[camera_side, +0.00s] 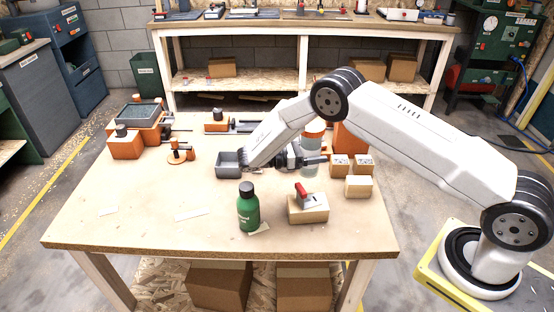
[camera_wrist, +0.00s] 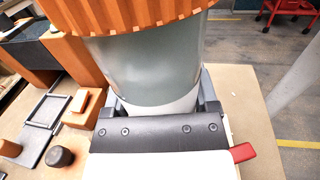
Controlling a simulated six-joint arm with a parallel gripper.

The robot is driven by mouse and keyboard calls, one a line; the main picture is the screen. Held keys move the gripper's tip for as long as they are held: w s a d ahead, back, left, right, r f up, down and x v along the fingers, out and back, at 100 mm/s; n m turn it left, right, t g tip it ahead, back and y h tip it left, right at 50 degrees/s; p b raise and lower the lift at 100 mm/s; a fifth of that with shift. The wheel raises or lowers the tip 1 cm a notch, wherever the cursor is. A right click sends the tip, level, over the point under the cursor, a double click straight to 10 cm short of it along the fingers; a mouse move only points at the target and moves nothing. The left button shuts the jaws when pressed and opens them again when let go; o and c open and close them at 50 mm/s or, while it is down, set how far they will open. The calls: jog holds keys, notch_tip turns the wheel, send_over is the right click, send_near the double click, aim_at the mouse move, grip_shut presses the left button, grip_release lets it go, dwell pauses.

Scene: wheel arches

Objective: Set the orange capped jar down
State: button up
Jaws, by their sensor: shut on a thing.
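The orange capped jar has a ribbed orange cap and a clear grey body with a white lower band. In the side view the jar (camera_side: 310,158) stands upright near the right-middle of the table, partly hidden by my gripper (camera_side: 305,161). In the wrist view the jar (camera_wrist: 155,70) fills the upper middle, with a finger on either side. My gripper (camera_wrist: 160,105) is shut on its body. The jar's base is low near the tabletop (camera_side: 150,215), but I cannot tell whether it touches.
Wooden blocks (camera_side: 358,186) stand close right of the jar. A red-handled clamp on a block (camera_side: 308,208) and a green bottle (camera_side: 248,210) are in front. A grey bin (camera_side: 228,168) is to the left. The table's front left is mostly clear.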

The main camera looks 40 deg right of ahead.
jog(key=w+a+r+n+t+h, duration=0.1)
jog(key=w+a+r+n+t, duration=0.1)
jog(key=w+a+n+t, duration=0.4)
jog(key=w+a+r+n+t+h, duration=0.2)
jog(key=w+a+r+n+t, duration=0.15)
jog(key=w+a+t, duration=0.4)
jog(key=w+a+r+n+t+y, duration=0.25)
jog(key=a+t, duration=0.25)
jog(key=a, duration=0.3)
jog(key=w+a+r+n+t+y, duration=0.25)
jog(key=a+n+t, duration=0.2)
jog(key=a, duration=0.25)
notch_tip(320, 180, down, 11)
jog(key=shift+w, duration=0.2)
jog(key=shift+f+m, duration=0.15)
jog(key=shift+m, duration=0.1)
notch_tip(320, 180, down, 6)
jog(key=shift+f, duration=0.2)
jog(key=shift+f, duration=1.7)
